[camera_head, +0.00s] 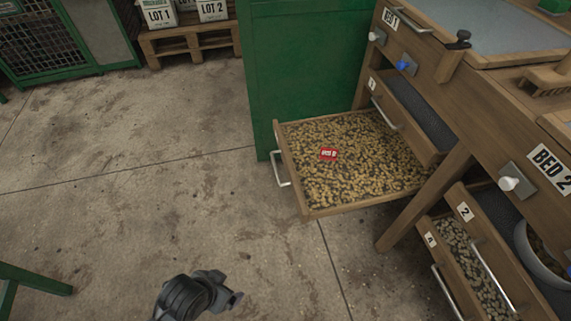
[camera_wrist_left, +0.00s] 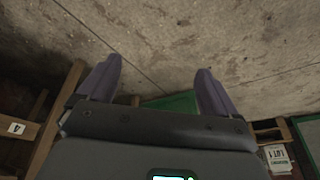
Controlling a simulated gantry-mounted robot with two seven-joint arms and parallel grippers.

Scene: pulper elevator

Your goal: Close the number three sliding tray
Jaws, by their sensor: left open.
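A wooden tray (camera_head: 352,207) full of tan beans is pulled far out, low under the bed frame, with a silver handle (camera_head: 281,169) on its front. A red tag (camera_head: 328,154) lies on the beans. The tray's number does not show; the other trays read 1, 2 and 4, so I take it as number three. My left gripper (camera_wrist_left: 157,85) is open and empty in the left wrist view, with floor beyond its fingers. A dark part of my arm shows at the bottom of the head view, apart from the tray. My right gripper is not in view.
Tray 1 (camera_head: 408,122) is partly out above the bean tray. Tray 2 (camera_head: 482,243) and tray 4 (camera_head: 444,264) are partly out at lower right. A green panel (camera_head: 297,62) stands behind the bean tray. The concrete floor (camera_head: 140,175) left of it is clear.

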